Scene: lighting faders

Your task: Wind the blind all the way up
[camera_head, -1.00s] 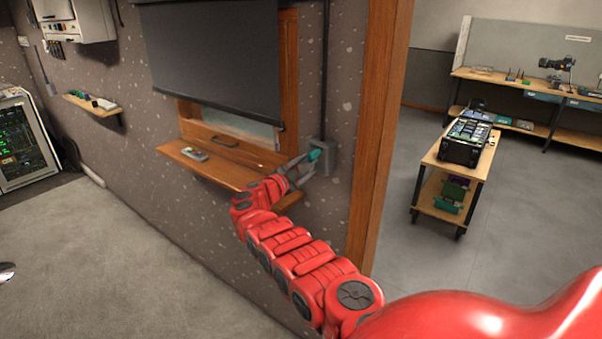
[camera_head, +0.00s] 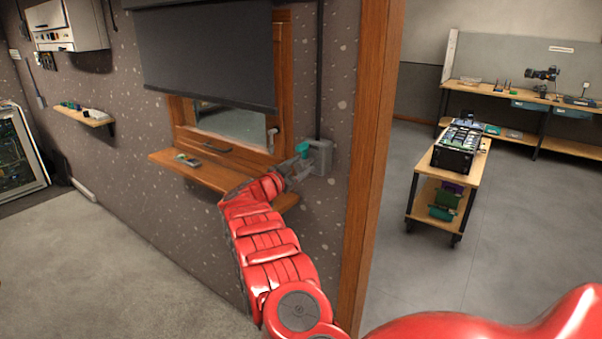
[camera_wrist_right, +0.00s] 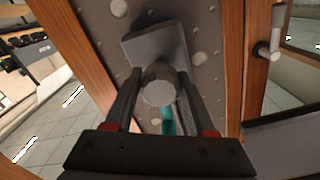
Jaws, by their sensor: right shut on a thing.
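The dark grey blind (camera_head: 205,55) hangs over the upper part of the wooden window, with a strip of glass bare below its bottom edge. A grey winder box (camera_head: 321,157) is on the wall right of the window; it also shows in the right wrist view (camera_wrist_right: 150,42). My right gripper (camera_head: 298,166) is at the box, shut on the crank. In the right wrist view its fingers are either side of the crank's round grey end (camera_wrist_right: 158,85), with a teal part (camera_wrist_right: 168,121) below. The teal part (camera_head: 302,148) also shows in the head view. My left gripper is out of view.
A wooden sill (camera_head: 190,172) with a small device (camera_head: 187,159) juts out below the window, close to my right forearm. A window handle (camera_head: 271,138) shows below the blind. A wooden post (camera_head: 372,150) stands right of the box. A cart (camera_head: 440,180) stands beyond.

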